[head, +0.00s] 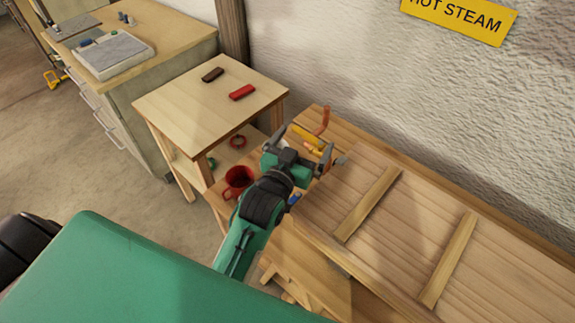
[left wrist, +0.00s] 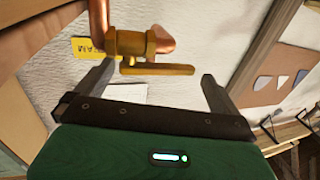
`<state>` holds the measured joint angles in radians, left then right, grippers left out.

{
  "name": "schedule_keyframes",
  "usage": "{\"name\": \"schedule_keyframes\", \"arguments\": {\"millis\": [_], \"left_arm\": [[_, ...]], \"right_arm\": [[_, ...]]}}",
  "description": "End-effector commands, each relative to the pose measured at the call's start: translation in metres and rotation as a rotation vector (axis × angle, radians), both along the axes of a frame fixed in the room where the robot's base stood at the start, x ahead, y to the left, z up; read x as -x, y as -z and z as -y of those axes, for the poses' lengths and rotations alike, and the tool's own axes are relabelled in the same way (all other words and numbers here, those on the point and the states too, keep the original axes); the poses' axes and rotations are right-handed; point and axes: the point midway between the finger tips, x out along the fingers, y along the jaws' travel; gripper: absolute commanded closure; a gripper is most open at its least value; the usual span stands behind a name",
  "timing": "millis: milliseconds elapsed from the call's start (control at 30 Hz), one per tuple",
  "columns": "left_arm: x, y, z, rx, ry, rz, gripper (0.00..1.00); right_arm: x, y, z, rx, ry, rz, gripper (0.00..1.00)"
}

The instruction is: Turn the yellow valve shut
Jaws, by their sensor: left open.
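The yellow valve (head: 308,137) sits on a copper pipe (head: 323,120) near the wall. In the left wrist view its brass-yellow body (left wrist: 130,44) has a flat lever handle (left wrist: 160,69) pointing to the right, roughly across the picture. My left gripper (head: 301,146) is open and empty, its two fingers spread toward the valve. In the left wrist view the lever appears between the gripper's fingers (left wrist: 148,82), though I cannot tell whether they touch it. In the head view the gripper partly hides the valve. My right gripper is not in view.
A slatted wooden panel (head: 440,225) lies right of my left arm. A yellow "HOT STEAM" sign (head: 460,18) hangs on the wall.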

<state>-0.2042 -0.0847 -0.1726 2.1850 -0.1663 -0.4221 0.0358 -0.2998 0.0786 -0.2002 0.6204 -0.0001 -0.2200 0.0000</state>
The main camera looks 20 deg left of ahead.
Motion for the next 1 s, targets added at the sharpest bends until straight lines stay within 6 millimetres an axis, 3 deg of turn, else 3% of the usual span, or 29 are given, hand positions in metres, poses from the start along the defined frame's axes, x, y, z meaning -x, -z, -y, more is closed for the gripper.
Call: {"name": "schedule_keyframes", "arguments": {"millis": [300, 533, 733, 1000], "left_arm": [[0.061, 0.004, -0.005, 0.0, 0.0, -0.002, 0.0], [0.097, 0.003, -0.008, 0.0, 0.0, -0.002, 0.0], [0.115, 0.001, -0.009, 0.001, 0.0, 0.0, 0.0], [0.119, 0.0, -0.01, 0.001, 0.0, 0.001, 0.0]], "right_arm": [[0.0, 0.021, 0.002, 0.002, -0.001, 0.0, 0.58], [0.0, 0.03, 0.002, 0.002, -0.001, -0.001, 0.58], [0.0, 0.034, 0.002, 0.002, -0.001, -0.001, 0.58], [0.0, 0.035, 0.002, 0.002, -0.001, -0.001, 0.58]]}}
